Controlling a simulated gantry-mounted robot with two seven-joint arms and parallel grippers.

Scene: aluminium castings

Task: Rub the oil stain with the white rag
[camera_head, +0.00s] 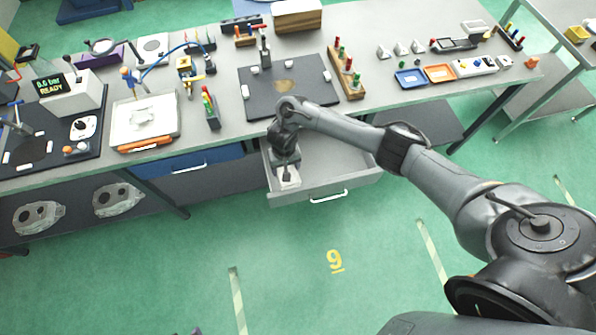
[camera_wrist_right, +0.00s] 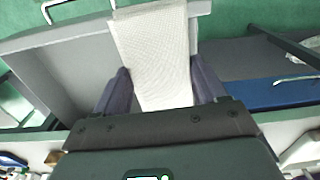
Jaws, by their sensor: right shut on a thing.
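The white rag (camera_wrist_right: 158,48) is a flat, textured strip between the purple-grey fingers of my right gripper (camera_wrist_right: 161,68) in the wrist view. The gripper is shut on it, and the rag sticks out beyond the fingertips. In the head view the right gripper (camera_head: 287,175) points down at the left end of the open drawer, with a bit of white rag (camera_head: 293,177) showing. The oil stain (camera_head: 283,87) is a small tan-brown patch on the dark mat (camera_head: 258,101) on the bench, behind the gripper. My left gripper is out of view.
The open grey drawer (camera_head: 335,165) is pulled out below the bench edge and looks otherwise empty. A wooden block with coloured handles (camera_head: 346,72) stands right of the mat. A stand with a dark lever (camera_head: 265,50) is behind the stain. A white tray (camera_head: 145,120) lies left.

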